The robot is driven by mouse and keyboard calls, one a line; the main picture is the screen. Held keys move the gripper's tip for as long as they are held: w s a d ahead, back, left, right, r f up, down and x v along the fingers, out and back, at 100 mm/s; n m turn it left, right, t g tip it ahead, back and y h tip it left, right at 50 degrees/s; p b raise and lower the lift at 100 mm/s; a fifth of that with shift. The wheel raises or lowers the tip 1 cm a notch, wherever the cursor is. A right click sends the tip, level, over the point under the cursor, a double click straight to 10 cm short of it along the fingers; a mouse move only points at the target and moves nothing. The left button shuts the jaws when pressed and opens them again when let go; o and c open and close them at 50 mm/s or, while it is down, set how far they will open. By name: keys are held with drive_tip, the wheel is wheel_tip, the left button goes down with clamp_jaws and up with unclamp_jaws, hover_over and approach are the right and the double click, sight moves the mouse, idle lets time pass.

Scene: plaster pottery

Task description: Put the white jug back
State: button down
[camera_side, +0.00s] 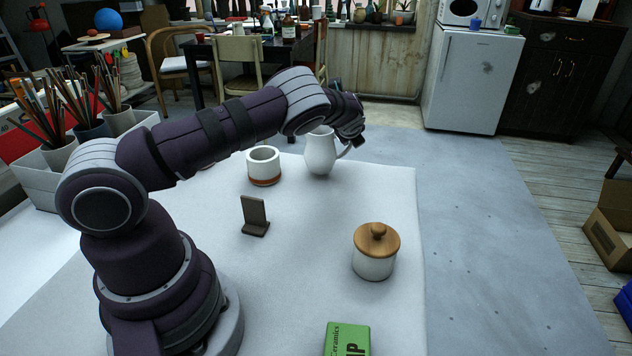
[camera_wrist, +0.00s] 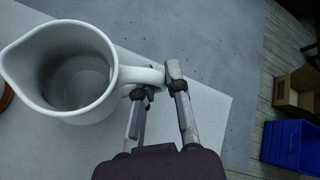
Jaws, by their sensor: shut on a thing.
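The white jug (camera_side: 320,153) is near the far edge of the white table, to the right of a white cup. It looks upright; I cannot tell whether its base touches the table or hangs just above it. In the wrist view the jug (camera_wrist: 62,75) is seen from above, empty, with its spout to the left and its handle to the right. My gripper (camera_wrist: 160,88) is shut on the jug's handle. In the side view my gripper (camera_side: 352,140) is at the handle, partly hidden by my own wrist.
A white cup with a brown base band (camera_side: 263,167) stands close left of the jug. A small dark stand (camera_side: 254,216), a wooden-lidded jar (camera_side: 375,255) and a green box (camera_side: 347,339) are nearer. Brush pots (camera_side: 90,128) stand at left.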

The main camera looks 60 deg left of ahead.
drive_tip(key=s+d+r, duration=0.4)
drive_tip(key=d+r, duration=0.4)
drive_tip(key=d, duration=0.2)
drive_tip(key=shift+n+y, duration=0.3)
wheel_tip(320, 180, down, 9)
drive_tip(key=shift+s+f, duration=0.1)
drive_tip(key=shift+f, duration=0.1)
drive_tip(key=c, duration=1.1)
unclamp_jaws()
